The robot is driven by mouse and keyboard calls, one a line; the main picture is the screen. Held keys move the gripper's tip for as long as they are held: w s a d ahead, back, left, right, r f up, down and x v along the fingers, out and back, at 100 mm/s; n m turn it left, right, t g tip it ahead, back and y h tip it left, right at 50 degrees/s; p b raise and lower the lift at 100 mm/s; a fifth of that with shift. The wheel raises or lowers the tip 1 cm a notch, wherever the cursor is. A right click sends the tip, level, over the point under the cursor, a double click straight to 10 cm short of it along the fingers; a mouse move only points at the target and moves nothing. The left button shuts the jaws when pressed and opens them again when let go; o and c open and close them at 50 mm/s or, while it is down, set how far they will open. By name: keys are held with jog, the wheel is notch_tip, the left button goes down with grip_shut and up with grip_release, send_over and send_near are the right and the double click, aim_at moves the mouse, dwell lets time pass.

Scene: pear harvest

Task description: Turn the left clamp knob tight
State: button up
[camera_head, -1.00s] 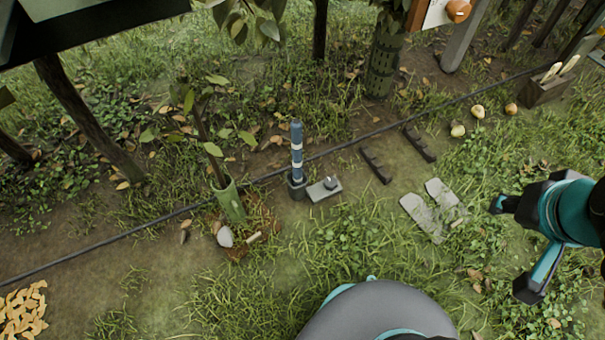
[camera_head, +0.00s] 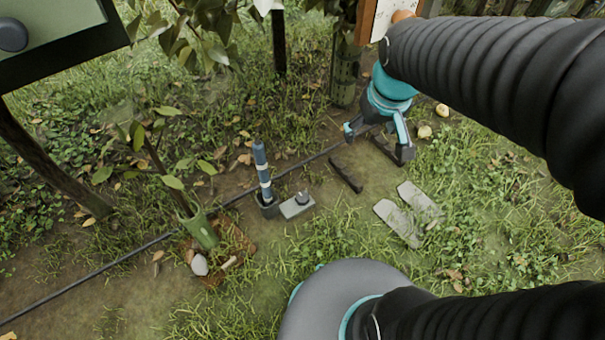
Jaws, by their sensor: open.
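I cannot tell for certain which part is the left clamp knob. A dark round knob (camera_head: 12,35) shows on the green-grey panel (camera_head: 60,45) at the top left, cut by the picture edge. An orange-brown round piece (camera_head: 403,15) shows at the white board (camera_head: 380,18) at the top, partly hidden by my arm. My gripper (camera_head: 378,143) is open and empty, with its fingers spread and pointing down. It is over the dirt strip, below the white board and well right of the dark knob, touching neither.
A sapling in a green sleeve (camera_head: 203,232) and a black hose (camera_head: 95,268) are left.

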jog(key=w+a+f+n+g, duration=0.2)
jog(key=w+a+f, duration=0.2)
jog(key=w+f, duration=0.4)
jog(key=n+g+p, duration=0.1)
jog(key=n, duration=1)
send_over(302, 197)
notch_tip(302, 197, down, 34)
notch_tip(302, 197, down, 14)
jog(key=shift+d+r, duration=0.1)
jog(key=c, duration=1.2)
